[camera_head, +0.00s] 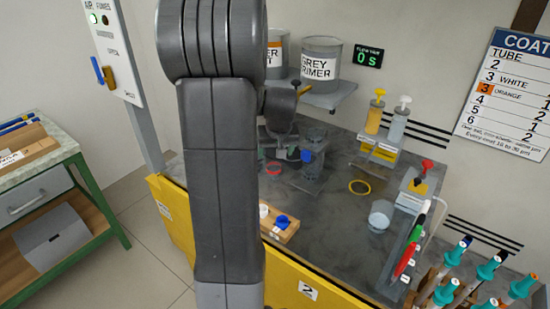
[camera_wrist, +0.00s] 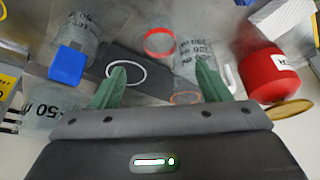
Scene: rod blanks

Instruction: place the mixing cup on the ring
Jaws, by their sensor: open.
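My gripper (camera_wrist: 161,85) is open in the wrist view, its two green fingertips apart with nothing held between them. A clear cup with printed marks (camera_wrist: 192,52) stands just beyond the right fingertip. A second clear printed cup (camera_wrist: 78,30) is at upper left, near a blue piece (camera_wrist: 68,66). A white ring (camera_wrist: 125,73) lies by the left fingertip, and a red ring (camera_wrist: 159,41) lies farther off. In the head view a yellow ring (camera_head: 360,187) lies empty on the bench, and a clear cup (camera_head: 381,214) stands apart, right of it. I cannot tell which cup is the mixing cup.
The dark bench top (camera_head: 325,225) has free room around the yellow ring. A pump-bottle rack (camera_head: 379,151) stands behind it. A shelf holds a GREY PRIMER can (camera_head: 320,66). My arm hides part of the bench.

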